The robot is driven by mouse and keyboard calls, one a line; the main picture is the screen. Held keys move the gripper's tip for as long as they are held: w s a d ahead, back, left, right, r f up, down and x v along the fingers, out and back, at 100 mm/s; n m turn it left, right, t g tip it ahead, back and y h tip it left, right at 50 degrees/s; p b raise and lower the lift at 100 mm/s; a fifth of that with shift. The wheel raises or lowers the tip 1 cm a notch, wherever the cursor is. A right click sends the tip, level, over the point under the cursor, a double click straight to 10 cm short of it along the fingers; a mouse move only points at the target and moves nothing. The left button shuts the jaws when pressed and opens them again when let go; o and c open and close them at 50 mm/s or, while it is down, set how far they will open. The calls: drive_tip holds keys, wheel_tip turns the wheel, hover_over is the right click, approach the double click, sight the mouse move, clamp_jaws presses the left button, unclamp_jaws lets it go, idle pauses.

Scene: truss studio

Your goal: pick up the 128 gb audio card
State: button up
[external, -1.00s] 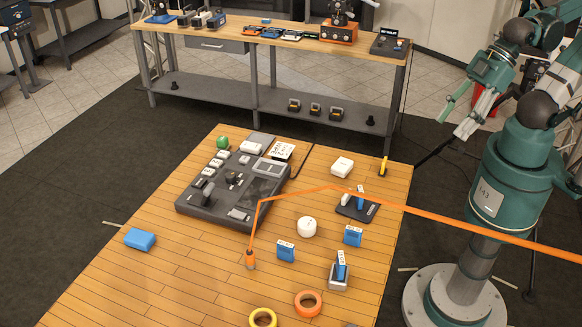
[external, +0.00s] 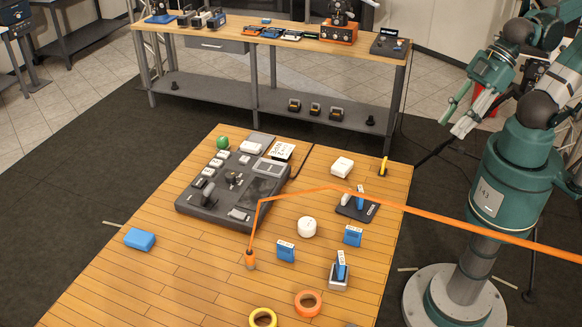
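Several blue cards with white labels are on the wooden table. One card (external: 286,251) stands near the middle and another card (external: 353,236) stands to its right. A third card (external: 341,267) is upright in a small grey holder (external: 339,284). A fourth blue piece (external: 360,198) stands on a dark base (external: 357,210). The labels are too small to read, so I cannot tell which is the 128 GB audio card. My gripper (external: 453,118) is at the upper right, beyond the table's right edge and away from all the cards. Its fingers are apart, with nothing visible between them.
A dark mixer console (external: 188,208) fills the back left. A white round puck (external: 307,227), orange tape (external: 308,303) and yellow tape (external: 263,317) lie nearby. The left front is mostly clear.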

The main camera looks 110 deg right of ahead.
idle(0.4)
drive_tip(key=w+n, duration=0.1)
drive_tip(key=w, duration=0.1)
drive_tip(key=n+g+h, duration=0.1)
drive_tip(key=n+g, duration=0.5)
drive_tip(key=n, duration=1.9)
hover_over(287, 246)
drive_tip(key=f, duration=1.4)
drive_tip(key=s+f, duration=0.1)
drive_tip(key=f, duration=0.6)
drive_tip(key=shift+a+f+p, duration=0.2)
drive_tip(key=shift+a+p, duration=0.1)
drive_tip(key=shift+p, duration=0.1)
drive_tip(key=shift+w+f, duration=0.3)
drive_tip(key=shift+f, duration=0.2)
drive_tip(key=shift+f, duration=0.1)
drive_tip(key=shift+w+d+f, duration=0.1)
drive_tip(key=shift+d+f, duration=0.05)
drive_tip(key=shift+f, duration=1)
